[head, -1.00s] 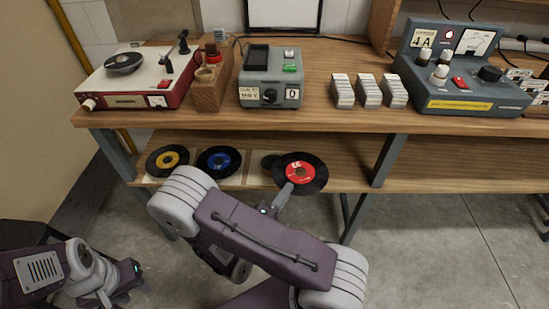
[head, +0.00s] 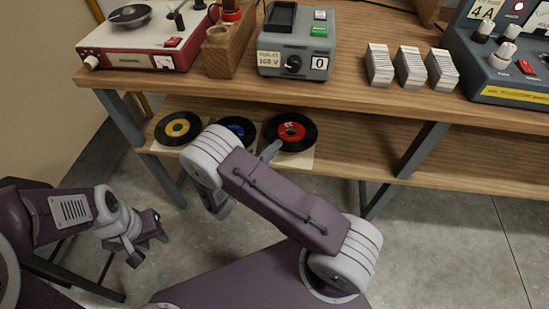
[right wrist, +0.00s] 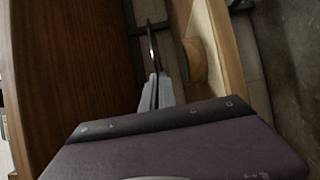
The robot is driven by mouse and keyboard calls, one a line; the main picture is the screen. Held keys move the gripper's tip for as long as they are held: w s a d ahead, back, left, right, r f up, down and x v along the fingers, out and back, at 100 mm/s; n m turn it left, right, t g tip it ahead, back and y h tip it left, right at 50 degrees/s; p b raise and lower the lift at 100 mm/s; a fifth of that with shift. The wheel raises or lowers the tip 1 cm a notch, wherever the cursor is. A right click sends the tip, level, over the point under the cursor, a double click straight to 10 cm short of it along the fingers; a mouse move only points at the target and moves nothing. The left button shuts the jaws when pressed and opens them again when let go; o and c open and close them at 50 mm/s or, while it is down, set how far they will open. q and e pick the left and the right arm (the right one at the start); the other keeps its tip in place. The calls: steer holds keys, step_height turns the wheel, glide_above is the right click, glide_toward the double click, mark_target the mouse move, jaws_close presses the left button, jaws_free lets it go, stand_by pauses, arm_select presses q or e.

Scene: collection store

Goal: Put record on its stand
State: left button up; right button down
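The black record with a red label (head: 290,132) is over a pale square (head: 302,157) on the lower shelf, in the head view. My right gripper (head: 270,150) is at its near left edge. In the right wrist view, the gripper's grey fingers (right wrist: 156,92) are closed together on the record's thin edge (right wrist: 152,45). A brown round wooden block (right wrist: 194,60), possibly the stand, is beside the record there, with a gap between them. The record hides what is beneath it in the head view. My left gripper (head: 146,240) is low at the left, away from the shelf; its opening is unclear.
A yellow-label record (head: 178,128) and a blue-label record (head: 238,128) lie to the left on the lower shelf (head: 365,155). The tabletop (head: 340,90) is close above. A red turntable (head: 135,55) and a grey box (head: 296,55) stand on it. The shelf's right part is clear.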

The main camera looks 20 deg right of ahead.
mark_target(274, 162)
steer(key=shift+w+a+f, duration=0.1)
steer(key=shift+w+f, duration=0.1)
steer(key=shift+w, duration=0.05)
step_height(274, 162, down, 4)
steer(key=shift+b, duration=1.15)
steer(key=c, duration=2.1)
jaws_free()
steer(key=shift+f, duration=0.2)
steer(key=o, duration=0.4)
